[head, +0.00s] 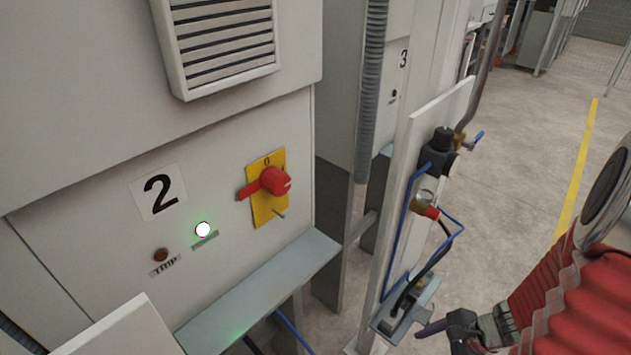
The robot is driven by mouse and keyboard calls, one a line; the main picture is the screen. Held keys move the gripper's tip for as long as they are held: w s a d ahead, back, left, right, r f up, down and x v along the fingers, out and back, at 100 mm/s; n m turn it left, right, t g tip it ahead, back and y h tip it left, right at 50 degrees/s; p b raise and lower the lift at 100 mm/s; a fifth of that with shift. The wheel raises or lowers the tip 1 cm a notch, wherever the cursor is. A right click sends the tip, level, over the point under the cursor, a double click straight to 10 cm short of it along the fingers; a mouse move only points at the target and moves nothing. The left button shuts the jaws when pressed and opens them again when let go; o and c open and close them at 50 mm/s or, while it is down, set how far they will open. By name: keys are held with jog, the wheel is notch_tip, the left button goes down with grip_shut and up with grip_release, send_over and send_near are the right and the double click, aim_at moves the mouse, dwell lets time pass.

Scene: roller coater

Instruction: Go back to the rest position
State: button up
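My gripper (446,330) is at the lower right, at the end of my arm in its red ribbed sleeve. It is dark and points left, toward the foot of the white upright panel with the air fittings. Its fingertips appear close in front of a small grey bracket at the panel's foot; I cannot tell whether they touch it. The finger gap is too small and dark to read, and no held object is visible.
Cabinet 2 (95,190) fills the left, with a red rotary switch (272,181) on a yellow plate, a lit green lamp (203,230) and a grey ledge (265,290). The white panel (440,108) carries a regulator and blue hoses. Open floor (545,130) lies behind right.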

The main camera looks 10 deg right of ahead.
jog(key=a+r+n+t+h, duration=0.1)
jog(key=a+r+n, duration=0.3)
jog(key=r, duration=0.6)
jog(key=w+a+r+n+t+h, duration=0.1)
jog(key=a+r+n+h, duration=0.1)
jog(key=a+r+n, duration=0.3)
jog(key=a+r+n+t+h, duration=0.1)
jog(key=a+r+n, duration=0.4)
jog(key=r+n, duration=0.6)
notch_tip(320, 180, up, 4)
jog(key=shift+w+h, duration=0.25)
jog(key=shift+h, duration=0.05)
